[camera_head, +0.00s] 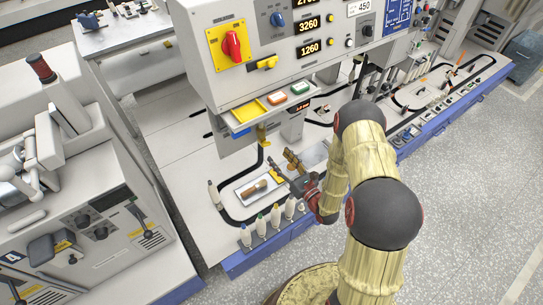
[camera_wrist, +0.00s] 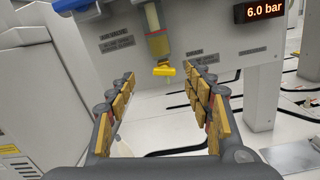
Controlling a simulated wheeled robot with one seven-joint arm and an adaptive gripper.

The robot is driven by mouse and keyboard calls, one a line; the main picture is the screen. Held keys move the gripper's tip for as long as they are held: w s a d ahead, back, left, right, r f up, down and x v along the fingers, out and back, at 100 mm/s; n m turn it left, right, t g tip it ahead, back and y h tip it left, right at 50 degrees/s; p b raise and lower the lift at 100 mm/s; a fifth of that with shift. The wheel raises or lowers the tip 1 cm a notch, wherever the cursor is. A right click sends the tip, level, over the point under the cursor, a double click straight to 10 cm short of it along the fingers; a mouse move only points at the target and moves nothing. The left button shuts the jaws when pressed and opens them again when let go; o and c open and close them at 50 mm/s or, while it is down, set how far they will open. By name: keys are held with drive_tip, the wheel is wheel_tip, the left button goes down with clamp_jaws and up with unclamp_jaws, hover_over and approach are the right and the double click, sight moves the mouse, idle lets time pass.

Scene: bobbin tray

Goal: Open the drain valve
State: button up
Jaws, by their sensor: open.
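The drain valve appears to be the small yellow handle (camera_wrist: 165,70) at the bottom of a clear and tan bowl (camera_wrist: 156,38) in the wrist view. In the head view, a small yellow fitting (camera_head: 262,135) hangs below the console, probably the same assembly. My gripper (camera_wrist: 160,82) is open and empty, its brass-padded fingers spread left and right. The yellow handle shows between the fingertips in the picture and looks to be beyond them, untouched. In the head view my gripper (camera_head: 285,168) is below and right of the fitting, above the bench.
A blue lever (camera_wrist: 72,5) is at upper left. A white tray (camera_head: 242,197) with a brown bobbin and several pale bobbins (camera_head: 276,215) stand on the bench below.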

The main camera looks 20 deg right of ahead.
sight(267, 146)
drive_tip(key=shift+f+b, duration=0.25)
drive_tip(key=shift+b, duration=0.15)
drive_tip(key=shift+m, duration=0.4)
drive_tip(key=x, duration=0.2)
drive_tip(key=f+b+x, duration=0.1)
drive_tip(key=x, duration=0.4)
drive_tip(key=shift+w+f+b, duration=0.3)
drive_tip(key=shift+w+b, duration=0.1)
drive_tip(key=c, duration=0.3)
drive_tip(key=c, duration=0.9)
